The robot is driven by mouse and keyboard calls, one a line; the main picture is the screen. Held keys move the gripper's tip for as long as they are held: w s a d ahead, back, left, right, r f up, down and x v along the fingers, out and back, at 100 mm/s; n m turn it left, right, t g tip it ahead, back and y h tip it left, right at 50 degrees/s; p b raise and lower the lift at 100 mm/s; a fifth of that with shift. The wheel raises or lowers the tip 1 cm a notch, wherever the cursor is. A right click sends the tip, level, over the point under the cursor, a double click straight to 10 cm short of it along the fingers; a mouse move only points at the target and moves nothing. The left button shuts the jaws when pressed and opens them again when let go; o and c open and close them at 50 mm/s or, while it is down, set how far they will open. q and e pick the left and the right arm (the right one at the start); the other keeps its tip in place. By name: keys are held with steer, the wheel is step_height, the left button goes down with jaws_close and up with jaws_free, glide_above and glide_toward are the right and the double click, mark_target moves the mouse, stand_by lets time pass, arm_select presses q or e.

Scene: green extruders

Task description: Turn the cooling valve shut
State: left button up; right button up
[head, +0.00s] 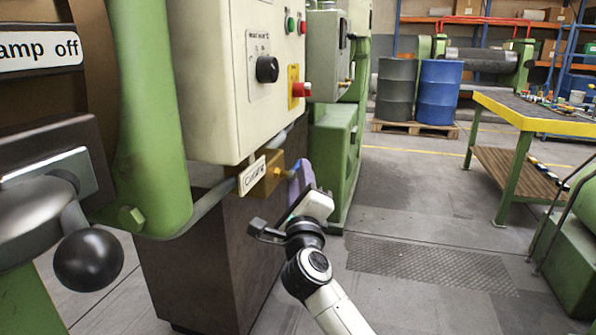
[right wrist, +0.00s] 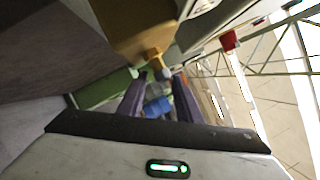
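The cooling valve has a brass-coloured block (head: 268,178) below the cream control cabinet, with a small sign (head: 251,176) on it that seems to read "cooling". In the right wrist view the block (right wrist: 135,25) is at the top, and a yellow stem (right wrist: 154,59) sticks out of it. My right gripper (head: 297,174) is just right of the block in the head view. Its two purple fingers (right wrist: 160,78) are apart, with their tips close to the stem's end. I cannot tell whether they touch it, and the valve's handle is mostly hidden. My left gripper is not in view.
The cream cabinet (head: 215,85) with a black knob (head: 267,69) and a red switch (head: 301,90) hangs above. A green column (head: 150,110) and a black ball-ended lever (head: 88,260) are at left. Barrels (head: 439,92) and a workbench (head: 520,112) stand farther back.

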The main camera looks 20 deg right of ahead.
mark_target(298, 166)
steer(key=b+x, duration=0.1)
steer(key=x, duration=0.4)
jaws_close()
